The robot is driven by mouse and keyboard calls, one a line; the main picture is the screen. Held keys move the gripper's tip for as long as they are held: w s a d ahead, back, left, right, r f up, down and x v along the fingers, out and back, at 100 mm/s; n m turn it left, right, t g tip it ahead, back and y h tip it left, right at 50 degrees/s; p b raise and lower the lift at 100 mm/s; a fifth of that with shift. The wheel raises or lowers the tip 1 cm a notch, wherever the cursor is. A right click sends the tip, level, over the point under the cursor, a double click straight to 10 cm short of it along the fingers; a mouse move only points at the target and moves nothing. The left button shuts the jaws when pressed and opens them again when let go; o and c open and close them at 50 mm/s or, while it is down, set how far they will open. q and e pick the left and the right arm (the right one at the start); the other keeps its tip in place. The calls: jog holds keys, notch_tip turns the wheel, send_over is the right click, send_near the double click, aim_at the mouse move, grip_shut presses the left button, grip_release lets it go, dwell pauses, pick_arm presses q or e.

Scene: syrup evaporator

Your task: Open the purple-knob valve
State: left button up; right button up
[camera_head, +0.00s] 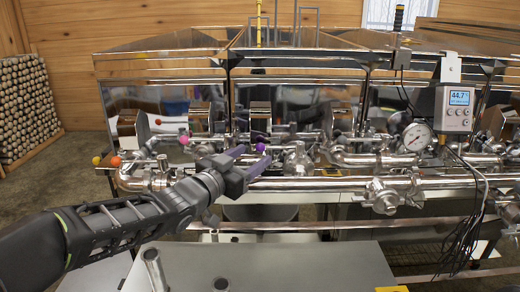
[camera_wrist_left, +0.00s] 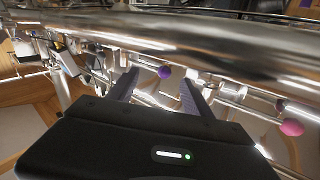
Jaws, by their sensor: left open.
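The purple knob (camera_head: 260,147) is a small ball on the valve handle in front of the steel evaporator. My left gripper (camera_head: 254,158) reaches in from the left, with its two fingers apart and pointing right toward the knob. In the left wrist view the purple knob (camera_wrist_left: 164,72) shows beyond and between the two open fingers (camera_wrist_left: 160,88), with a steel pipe above it. Nothing is held. I cannot tell whether a finger touches the knob or its handle. My right gripper is not in view.
A pink knob (camera_head: 183,139), a red knob (camera_head: 116,161) and a yellow knob (camera_head: 96,160) sit on other valves to the left. A long steel pipe (camera_head: 335,184) runs below. A gauge (camera_head: 417,137) and a digital display (camera_head: 459,98) stand to the right, with hanging cables.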

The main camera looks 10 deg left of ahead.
aim_at(261, 149)
pick_arm(q)
jog(key=p+x, duration=0.1)
jog(key=x, duration=0.3)
jog(key=shift+w+d, duration=0.1)
jog(key=shift+w, duration=0.15)
jog(key=shift+c, duration=0.5)
jog(key=shift+s+r, duration=0.1)
jog(key=c, duration=1.2)
